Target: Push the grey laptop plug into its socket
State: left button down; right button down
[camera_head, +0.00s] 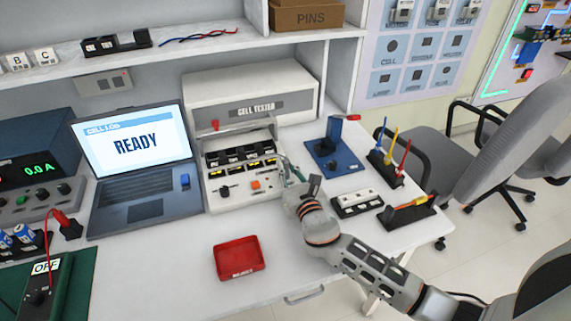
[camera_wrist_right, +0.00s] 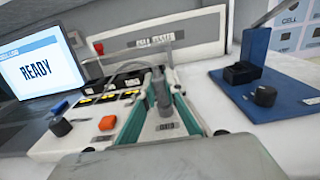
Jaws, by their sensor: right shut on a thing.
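My right gripper (camera_head: 284,165) reaches in at the right end of the cell tester's front panel. In the right wrist view, its two teal-padded fingers (camera_wrist_right: 160,98) are shut on a grey upright plug (camera_wrist_right: 162,88), with a thin grey lead by its top. A small label, too blurred to read, shows below the plug between the fingers. The socket cannot be made out; the gripper and plug cover that area. The laptop (camera_head: 145,200) stands open at left with READY on its screen. My left gripper is not in view.
The cell tester (camera_head: 245,105) has dark cells, yellow displays and an orange button (camera_head: 256,185) close left of the gripper. A blue stand (camera_head: 345,158) is to the right. A black block (camera_head: 357,203) and red tray (camera_head: 239,277) are nearer.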

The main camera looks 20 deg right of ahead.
jog(key=c, duration=2)
grip_release()
jog(key=shift+f, duration=0.1)
jog(key=shift+s, duration=0.35)
jog(key=s, duration=1.1)
jog(key=shift+s+d, duration=0.15)
jog(key=shift+d, duration=0.05)
